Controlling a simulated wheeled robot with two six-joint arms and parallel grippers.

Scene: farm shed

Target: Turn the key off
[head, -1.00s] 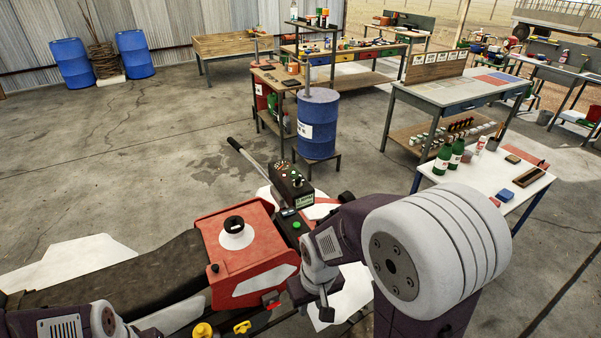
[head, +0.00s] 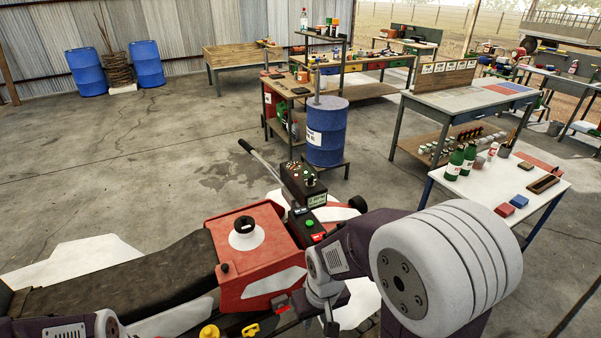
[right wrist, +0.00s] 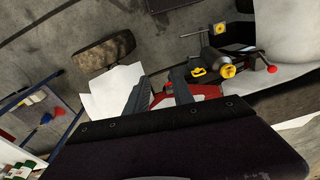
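A low red vehicle (head: 262,262) with a dark seat stands at the front, in the head view. It has a black control box (head: 303,188) with small knobs, and a green button (head: 309,224) below it. I cannot make out a key for certain. A yellow key-shaped handle (head: 250,330) is at the bottom edge of the head view; a yellow loop (right wrist: 198,71) shows in the right wrist view. My right gripper (head: 330,322) is beside the vehicle's right end. In the right wrist view its two fingers (right wrist: 158,91) are apart with nothing between them. My left gripper is out of view.
A white-topped table (head: 480,188) with bottles and a blue barrel (head: 326,140) on a stand are beyond the vehicle. A lever (head: 262,160) sticks up by the control box. A yellow cap (head: 209,331) is near the yellow handle. Open concrete floor lies to the left.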

